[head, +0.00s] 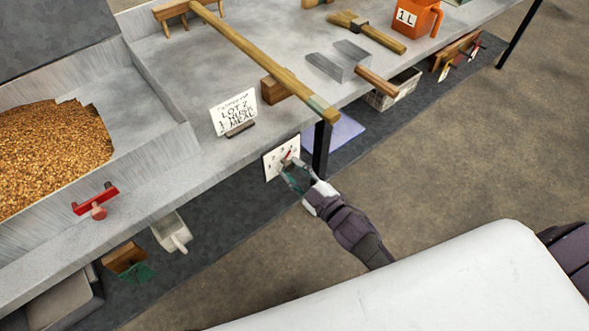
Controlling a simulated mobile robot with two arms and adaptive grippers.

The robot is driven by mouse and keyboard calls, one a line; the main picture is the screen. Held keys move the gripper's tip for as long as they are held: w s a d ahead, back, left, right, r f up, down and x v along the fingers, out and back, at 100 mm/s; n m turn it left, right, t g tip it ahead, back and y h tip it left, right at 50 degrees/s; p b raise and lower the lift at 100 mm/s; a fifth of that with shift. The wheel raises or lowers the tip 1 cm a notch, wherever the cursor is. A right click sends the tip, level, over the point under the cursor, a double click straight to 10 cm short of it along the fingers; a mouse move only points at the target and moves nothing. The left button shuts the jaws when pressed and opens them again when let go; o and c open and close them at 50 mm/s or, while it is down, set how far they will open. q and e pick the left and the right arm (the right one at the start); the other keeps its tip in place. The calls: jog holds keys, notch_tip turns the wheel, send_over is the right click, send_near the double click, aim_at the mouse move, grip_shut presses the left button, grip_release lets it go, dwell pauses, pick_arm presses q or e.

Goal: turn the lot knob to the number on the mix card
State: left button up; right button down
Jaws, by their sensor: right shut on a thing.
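The mix card (235,112) stands on the grey bench in a small dark holder; I read "LOT 7", then smaller lines that look like "1 HUSK" and "MEAL". The lot knob's white dial plate (270,164) hangs at the bench's front edge, below and right of the card. A red mark (287,155) shows on the knob; the dial's numbers are too small to read. My right gripper (289,165) is at the plate, shut on the knob, and its fingers hide most of it. My left gripper is not in view.
A trough of grain (50,150) with a red handle (96,200) fills the left. A long wooden pole (250,52) lies across the bench, its end past the front edge above the dial. A dark bench leg (321,150) stands just right of the plate. Floor in front is clear.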

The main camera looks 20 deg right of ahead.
jog(key=shift+n, duration=0.3)
jog(key=c, duration=0.8)
grip_release()
jog(key=shift+s+d, duration=0.1)
jog(key=shift+s, duration=0.15)
jog(key=v, duration=1.1)
jog(key=shift+s, duration=0.3)
